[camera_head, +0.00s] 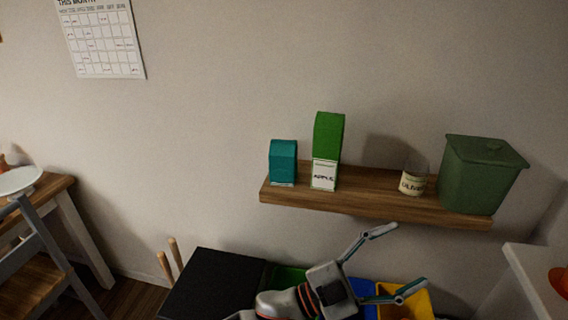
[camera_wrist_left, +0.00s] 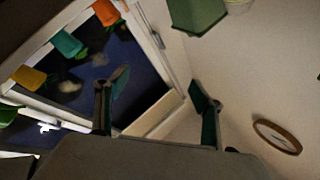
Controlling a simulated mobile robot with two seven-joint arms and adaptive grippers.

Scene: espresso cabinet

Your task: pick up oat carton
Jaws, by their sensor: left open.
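A wooden wall shelf (camera_head: 385,198) holds a small teal carton (camera_head: 283,163) and a taller green carton (camera_head: 327,150) with a white label, both upright at its left end. My left gripper (camera_head: 398,260) is open and empty, in front of and below the shelf in the head view, apart from both cartons. Its two spread fingers also show in the left wrist view (camera_wrist_left: 160,80), with no carton between them. My right gripper is not in view.
A labelled jar (camera_head: 413,182) and a green lidded bin (camera_head: 481,174) stand at the shelf's right. Below are a black box (camera_head: 213,284) and a yellow bin (camera_head: 408,304). A white-edged surface (camera_head: 535,285) is at right, a chair (camera_head: 40,262) at left.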

